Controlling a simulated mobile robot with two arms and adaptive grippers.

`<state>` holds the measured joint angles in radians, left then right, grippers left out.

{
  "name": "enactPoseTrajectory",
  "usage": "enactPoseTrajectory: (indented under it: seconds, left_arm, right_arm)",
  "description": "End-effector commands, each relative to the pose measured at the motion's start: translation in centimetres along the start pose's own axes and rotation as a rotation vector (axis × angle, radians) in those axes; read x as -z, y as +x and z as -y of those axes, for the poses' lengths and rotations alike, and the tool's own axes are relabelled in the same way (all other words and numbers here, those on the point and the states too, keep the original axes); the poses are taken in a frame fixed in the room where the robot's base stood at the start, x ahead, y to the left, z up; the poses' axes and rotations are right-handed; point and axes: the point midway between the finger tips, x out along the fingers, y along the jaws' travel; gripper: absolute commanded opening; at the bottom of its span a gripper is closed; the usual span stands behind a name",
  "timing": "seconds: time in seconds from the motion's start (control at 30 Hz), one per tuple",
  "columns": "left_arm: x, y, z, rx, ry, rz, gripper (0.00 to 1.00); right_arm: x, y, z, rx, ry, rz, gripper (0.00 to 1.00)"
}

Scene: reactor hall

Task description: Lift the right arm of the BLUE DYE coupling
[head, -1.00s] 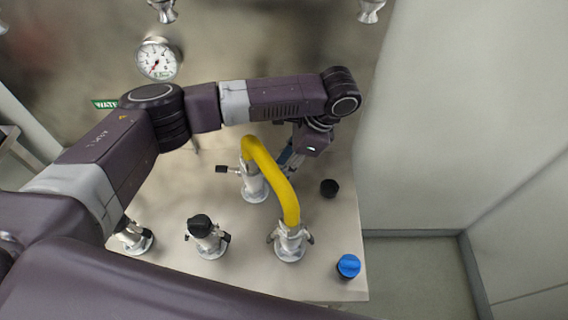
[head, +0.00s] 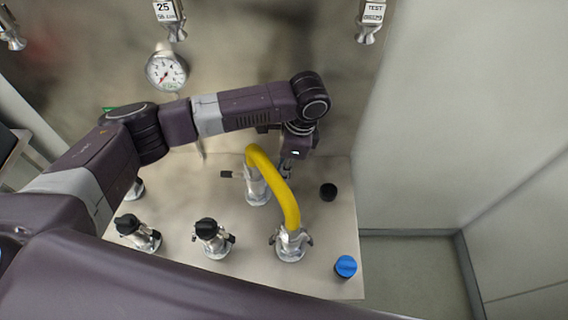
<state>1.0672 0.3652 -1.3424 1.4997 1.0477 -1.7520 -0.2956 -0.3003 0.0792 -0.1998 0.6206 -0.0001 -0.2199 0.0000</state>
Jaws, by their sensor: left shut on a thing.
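The rear coupling (head: 257,188) is a silver upright fitting near the back of the pale bench, with one end of the yellow hose (head: 277,182) on it. Its left arm (head: 229,174) sticks out level to the left, with a dark grip. My left gripper (head: 287,171) points down just right of this coupling, behind the hose. It is shut on something there, seemingly the coupling's right arm, but the jaws and that arm are mostly hidden. The hose's other end sits on the front coupling (head: 291,245). I can read no BLUE DYE label. My right gripper is out of view.
Black-capped fittings (head: 207,236) stand at the front left of the bench. A loose black cap (head: 328,191) and a blue cap (head: 346,266) are on its right side. A gauge (head: 166,70) and nozzles are on the back wall. A grey wall closes off the right.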

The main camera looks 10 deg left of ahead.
Motion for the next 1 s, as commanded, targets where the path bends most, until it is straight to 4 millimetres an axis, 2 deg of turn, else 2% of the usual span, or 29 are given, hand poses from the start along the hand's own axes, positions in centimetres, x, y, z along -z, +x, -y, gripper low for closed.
enactPoseTrajectory:
  seconds: [0.3,0.33,0.47,0.77,0.87,1.0]
  left_arm:
    - [0.0,0.0,0.0,0.002,0.000,-0.006,0.00]
    - [0.0,0.0,0.0,0.002,0.000,-0.006,0.17]
    - [0.0,0.0,0.0,0.001,0.000,-0.005,0.32]
    - [0.0,-0.2,0.1,0.001,0.000,-0.004,0.32]
    - [0.0,-1.0,0.1,0.002,0.000,-0.005,0.32]
    - [0.1,-3.4,0.1,0.005,0.001,-0.007,0.32]
  right_arm:
    - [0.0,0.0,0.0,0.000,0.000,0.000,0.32]
    - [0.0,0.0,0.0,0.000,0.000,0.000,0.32]
    - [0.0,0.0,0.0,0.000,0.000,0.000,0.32]
    - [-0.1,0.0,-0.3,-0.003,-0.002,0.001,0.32]
    - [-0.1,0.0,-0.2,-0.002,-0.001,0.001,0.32]
    - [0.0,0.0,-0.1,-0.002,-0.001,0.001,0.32]
